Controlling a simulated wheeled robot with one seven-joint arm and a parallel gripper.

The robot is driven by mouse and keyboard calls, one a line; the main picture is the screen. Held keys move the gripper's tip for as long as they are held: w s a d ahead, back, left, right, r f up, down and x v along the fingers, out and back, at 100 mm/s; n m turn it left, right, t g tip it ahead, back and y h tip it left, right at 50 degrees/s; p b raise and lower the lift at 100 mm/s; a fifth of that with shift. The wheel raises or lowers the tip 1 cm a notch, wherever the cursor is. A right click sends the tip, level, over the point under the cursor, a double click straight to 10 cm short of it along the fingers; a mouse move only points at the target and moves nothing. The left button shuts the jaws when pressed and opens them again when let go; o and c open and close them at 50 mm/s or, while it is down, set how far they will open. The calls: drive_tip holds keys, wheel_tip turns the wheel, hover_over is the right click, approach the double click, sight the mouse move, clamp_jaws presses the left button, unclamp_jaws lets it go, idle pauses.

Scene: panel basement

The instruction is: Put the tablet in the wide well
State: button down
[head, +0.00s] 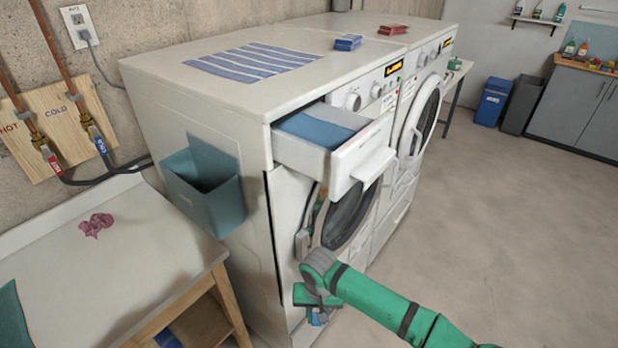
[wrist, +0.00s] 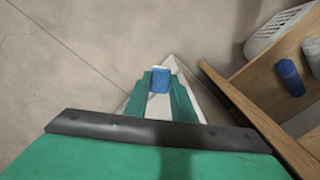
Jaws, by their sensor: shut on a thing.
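My gripper (head: 318,312) is low in front of the near washer, below its open drawer (head: 352,160). In the wrist view my gripper's green fingers (wrist: 160,95) are shut on a small blue tablet (wrist: 160,77), which shows at the fingertips. In the head view the tablet (head: 318,319) is a small blue patch, mostly hidden by the gripper. The pulled-out drawer is white, with a blue area (head: 315,130) and a paler grey area (head: 338,115) inside.
On the washer top (head: 225,95) lie a striped cloth (head: 255,62), a blue packet (head: 348,42) and a red packet (head: 393,29). A teal bin (head: 205,190) hangs on the washer's side. A table (head: 120,260) stands at left.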

drive_tip(key=shift+w+a, duration=0.2)
drive_tip(key=shift+w, duration=0.4)
drive_tip(key=shift+s+d, duration=0.15)
drive_tip(key=shift+d, duration=0.05)
